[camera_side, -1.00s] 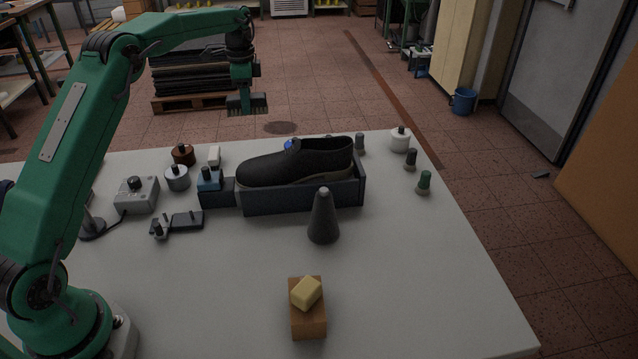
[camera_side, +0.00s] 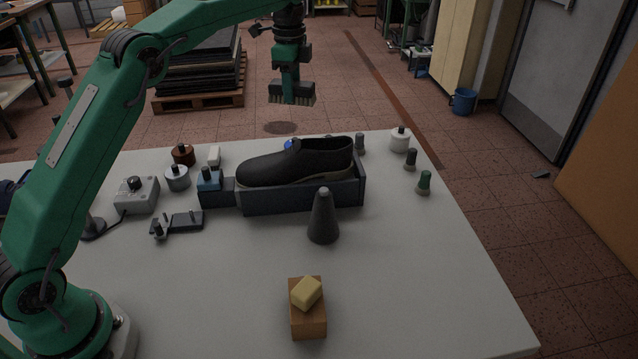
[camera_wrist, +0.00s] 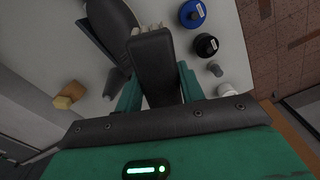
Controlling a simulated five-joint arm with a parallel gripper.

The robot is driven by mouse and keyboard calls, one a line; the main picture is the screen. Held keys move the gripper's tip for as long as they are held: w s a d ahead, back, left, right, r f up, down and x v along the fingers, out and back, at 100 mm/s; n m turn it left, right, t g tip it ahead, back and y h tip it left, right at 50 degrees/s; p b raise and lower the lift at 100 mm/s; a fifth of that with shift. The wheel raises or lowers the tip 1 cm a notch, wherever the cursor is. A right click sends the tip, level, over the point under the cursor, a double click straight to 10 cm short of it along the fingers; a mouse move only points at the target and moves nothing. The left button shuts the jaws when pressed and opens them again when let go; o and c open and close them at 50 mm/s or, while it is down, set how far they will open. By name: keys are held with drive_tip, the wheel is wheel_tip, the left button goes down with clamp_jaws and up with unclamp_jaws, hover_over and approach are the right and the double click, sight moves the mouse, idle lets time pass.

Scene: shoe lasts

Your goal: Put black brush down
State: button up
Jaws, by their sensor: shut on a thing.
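The black brush (camera_side: 291,93) has a dark body with pale bristles on its underside. My gripper (camera_side: 291,80) is shut on it and holds it in the air, high above the back of the table in the side view. In the wrist view the brush (camera_wrist: 158,68) sits between my green fingers (camera_wrist: 158,88), its pale bristles showing at the far end. The brush touches nothing but my gripper in the side view.
The white table (camera_side: 400,270) bears a black shoe (camera_side: 300,160) in a dark tray (camera_side: 300,200), a dark cone (camera_side: 323,220), and a wooden block (camera_side: 308,318) with a yellow piece (camera_side: 306,292). Several small jars stand around the tray. The front right is clear.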

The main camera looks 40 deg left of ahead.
drive_tip(key=s+d+m, duration=0.2)
drive_tip(key=d+m, duration=0.1)
drive_tip(key=d, duration=0.8)
drive_tip(key=s+d+m, duration=0.3)
drive_tip(key=d+m, duration=0.1)
drive_tip(key=d, duration=0.8)
drive_tip(key=s+d+m, duration=0.3)
drive_tip(key=s+d, duration=0.3)
drive_tip(key=d, duration=0.3)
drive_tip(key=s+d+m, duration=0.4)
drive_tip(key=s+d, duration=0.3)
drive_tip(key=d, duration=0.2)
wheel_tip(320, 180, down, 11)
drive_tip(key=shift+d, duration=0.25)
drive_tip(key=shift+w+f, duration=0.1)
drive_tip(key=w+a+f, duration=0.1)
drive_tip(key=w+f, duration=0.1)
drive_tip(key=w, duration=0.1)
drive_tip(key=w+a+f, duration=0.2)
drive_tip(key=w, duration=0.1)
drive_tip(key=w+a+f, duration=0.2)
drive_tip(key=w+f, duration=0.1)
drive_tip(key=w, duration=0.1)
drive_tip(key=shift+w+a, duration=0.1)
drive_tip(key=shift+f, duration=1.95)
